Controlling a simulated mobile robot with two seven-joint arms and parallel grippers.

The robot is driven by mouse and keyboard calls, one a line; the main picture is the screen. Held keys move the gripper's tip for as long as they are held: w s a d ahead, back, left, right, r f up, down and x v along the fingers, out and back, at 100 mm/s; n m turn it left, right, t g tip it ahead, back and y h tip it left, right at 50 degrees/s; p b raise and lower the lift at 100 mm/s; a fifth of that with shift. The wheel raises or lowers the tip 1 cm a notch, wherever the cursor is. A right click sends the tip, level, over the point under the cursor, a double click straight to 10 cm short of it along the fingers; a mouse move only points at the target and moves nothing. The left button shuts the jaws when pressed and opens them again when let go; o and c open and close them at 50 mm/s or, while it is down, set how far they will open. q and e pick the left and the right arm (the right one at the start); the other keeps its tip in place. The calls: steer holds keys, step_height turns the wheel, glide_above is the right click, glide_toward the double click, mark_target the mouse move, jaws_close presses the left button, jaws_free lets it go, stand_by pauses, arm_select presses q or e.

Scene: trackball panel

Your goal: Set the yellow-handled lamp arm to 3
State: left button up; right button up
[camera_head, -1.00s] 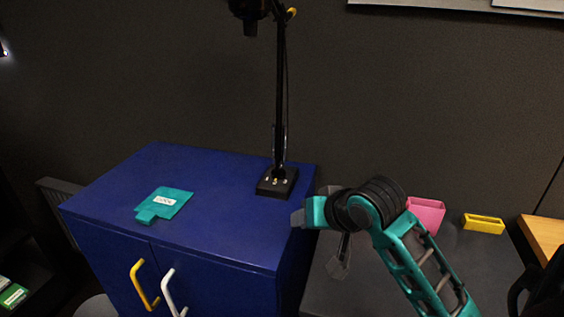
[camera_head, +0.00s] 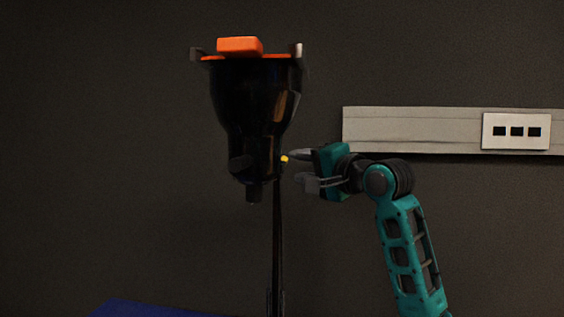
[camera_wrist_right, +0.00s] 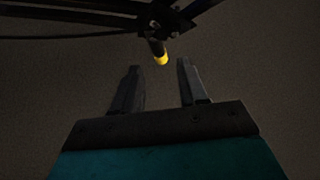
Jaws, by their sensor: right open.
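The black lamp (camera_head: 254,105) stands tall in the middle of the head view, its large head above a thin upright post (camera_head: 278,240). The yellow handle (camera_head: 284,159) is a small spot at the right of the lamp head's lower part. My right gripper (camera_head: 300,168) is just right of the handle, its fingers pointing left towards it. In the right wrist view the yellow handle (camera_wrist_right: 160,58) lies beyond the two spread fingertips (camera_wrist_right: 160,66), roughly between them. The fingers are open and empty. My left gripper is not in view. I see no scale marks.
An orange block-shaped piece (camera_head: 240,46) is at the top of the lamp head. A grey wall rail (camera_head: 410,130) with a socket plate (camera_head: 516,131) runs behind at the right. A blue cabinet top (camera_head: 140,309) shows at the lower left. Dark lamp rods (camera_wrist_right: 75,14) cross the top of the wrist view.

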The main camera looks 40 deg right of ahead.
mark_target(283, 159)
steer(key=w, duration=0.4)
steer(key=w+p, duration=0.1)
steer(key=w, duration=0.2)
steer(key=shift+d, duration=0.3)
jaws_close()
